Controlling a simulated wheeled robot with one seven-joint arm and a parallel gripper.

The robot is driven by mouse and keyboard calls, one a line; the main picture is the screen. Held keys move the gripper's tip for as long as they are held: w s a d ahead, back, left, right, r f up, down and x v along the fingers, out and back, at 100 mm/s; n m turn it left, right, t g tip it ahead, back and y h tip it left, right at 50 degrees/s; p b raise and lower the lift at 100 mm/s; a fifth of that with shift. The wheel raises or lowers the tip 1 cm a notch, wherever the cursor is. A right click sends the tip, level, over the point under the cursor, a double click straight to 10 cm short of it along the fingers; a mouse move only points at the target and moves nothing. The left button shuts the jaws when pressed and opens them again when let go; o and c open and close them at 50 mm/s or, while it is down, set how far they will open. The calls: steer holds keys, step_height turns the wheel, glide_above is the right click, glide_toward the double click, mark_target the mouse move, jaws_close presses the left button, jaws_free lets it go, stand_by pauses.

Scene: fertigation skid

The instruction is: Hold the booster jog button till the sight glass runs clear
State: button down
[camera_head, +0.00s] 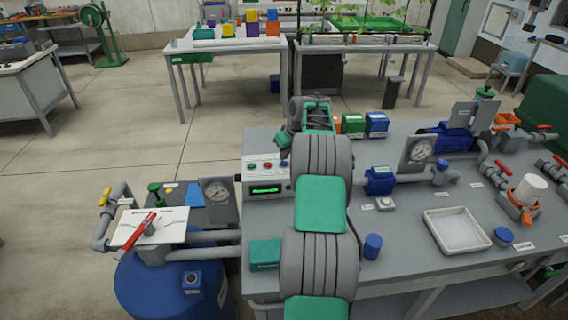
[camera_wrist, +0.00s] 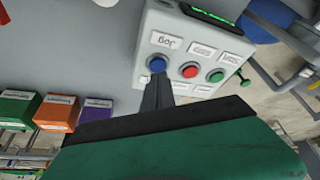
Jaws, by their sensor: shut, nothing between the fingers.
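The control box (camera_head: 263,180) stands at the back left of the skid bench, with green, red and blue buttons above a lit green display. In the wrist view the box (camera_wrist: 205,45) appears upside down. Its blue button (camera_wrist: 156,64) sits by the label "Jog" (camera_wrist: 165,40). My gripper (camera_wrist: 158,80) is shut and empty, its tips right at the lower edge of the blue button. I cannot tell whether they touch it or whether it is pressed in. In the head view my arm hides the fingertips. I cannot make out a sight glass in either view.
The red button (camera_wrist: 190,70) and green button (camera_wrist: 215,76) are close beside the blue one. Orange, green and blue boxes (camera_head: 376,124) stand behind my arm. A pressure gauge (camera_head: 420,150), a white tray (camera_head: 457,230) and pipework occupy the bench to the right.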

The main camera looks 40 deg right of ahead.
mark_target(285, 163)
steer(key=shift+f+b, duration=0.5)
steer(key=shift+f, duration=0.35)
stand_by(2.9)
stand_by(3.7)
steer(key=shift+r+p, duration=2.4)
steer(key=shift+r, duration=1.15)
